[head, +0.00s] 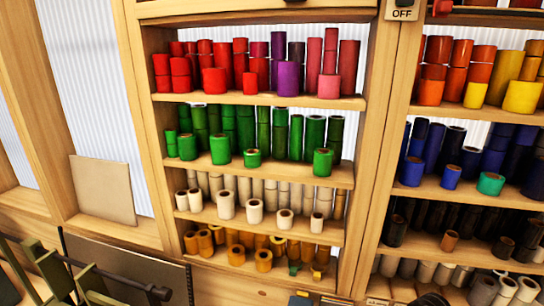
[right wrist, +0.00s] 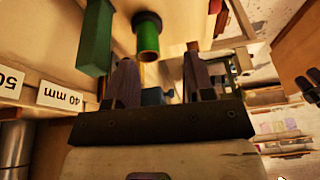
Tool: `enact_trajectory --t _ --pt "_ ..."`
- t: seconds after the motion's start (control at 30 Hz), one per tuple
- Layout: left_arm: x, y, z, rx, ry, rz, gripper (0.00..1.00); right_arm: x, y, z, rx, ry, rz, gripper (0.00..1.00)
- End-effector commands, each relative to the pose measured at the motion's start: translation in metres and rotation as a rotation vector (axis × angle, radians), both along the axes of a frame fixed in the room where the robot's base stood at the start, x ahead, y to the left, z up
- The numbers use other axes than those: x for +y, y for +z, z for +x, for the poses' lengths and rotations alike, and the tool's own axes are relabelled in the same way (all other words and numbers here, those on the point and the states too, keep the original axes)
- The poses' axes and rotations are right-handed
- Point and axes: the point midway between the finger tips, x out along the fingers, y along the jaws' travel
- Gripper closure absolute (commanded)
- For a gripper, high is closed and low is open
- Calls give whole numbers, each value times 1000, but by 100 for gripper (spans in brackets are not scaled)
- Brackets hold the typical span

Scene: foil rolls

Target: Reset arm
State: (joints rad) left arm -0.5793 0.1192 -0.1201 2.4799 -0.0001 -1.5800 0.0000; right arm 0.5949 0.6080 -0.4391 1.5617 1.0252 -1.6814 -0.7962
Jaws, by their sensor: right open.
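My right gripper (right wrist: 160,70) shows in the right wrist view with its two dark fingers apart and nothing between them. A green roll with a brownish open end (right wrist: 148,42) is beyond the fingertips, apart from them. My left gripper is not seen in either view. In the head view, foil rolls stand on wooden shelves: red and purple rolls (head: 287,78) on top, green rolls (head: 220,150) below, then cream rolls (head: 226,205) and orange-yellow rolls (head: 205,243). I cannot pick out my right gripper in the head view.
A right-hand shelf holds orange, yellow, blue and black rolls (head: 393,231). A tan panel (head: 103,190) leans at the left. Dark green metal parts (head: 55,275) fill the lower left. In the wrist view, a green block (right wrist: 97,38) and a "40 mm" label (right wrist: 62,96) are close by.

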Motion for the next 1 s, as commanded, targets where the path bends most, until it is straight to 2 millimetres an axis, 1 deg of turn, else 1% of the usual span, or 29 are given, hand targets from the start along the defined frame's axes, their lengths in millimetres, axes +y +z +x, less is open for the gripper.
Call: enact_trajectory --t 0.03,0.1,0.17,0.2,0.27,0.3,0.33,0.43,0.53,0.6,0.7,0.83,0.9,1.0 --pt "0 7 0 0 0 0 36 18 -16 -19 12 -14 -3 52" --pt "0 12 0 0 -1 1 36 37 -34 -42 15 -57 -12 52" --pt "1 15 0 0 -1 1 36 51 -48 -64 15 -102 -14 52" --pt "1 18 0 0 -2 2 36 61 -56 -79 15 -134 -15 52" --pt "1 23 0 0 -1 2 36 74 -65 -104 12 -194 -14 52" --pt "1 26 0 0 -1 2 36 82 -69 -121 11 -237 -11 52" --pt "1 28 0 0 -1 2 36 87 -72 -134 10 -273 -9 52" --pt "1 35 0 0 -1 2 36 99 -75 -176 3 -403 -3 52" --pt "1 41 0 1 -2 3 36 103 -72 -217 -1 -547 0 52" --pt "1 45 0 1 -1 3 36 103 -66 -242 -5 -648 -1 52" --pt "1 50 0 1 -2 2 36 98 -57 -274 -13 -783 -9 52" --pt "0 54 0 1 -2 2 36 90 -44 -304 -24 -921 -24 52" --pt "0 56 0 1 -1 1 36 85 -39 -315 -29 -976 -34 52" --pt "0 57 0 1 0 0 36 81 -33 -326 -34 -1027 -44 52"
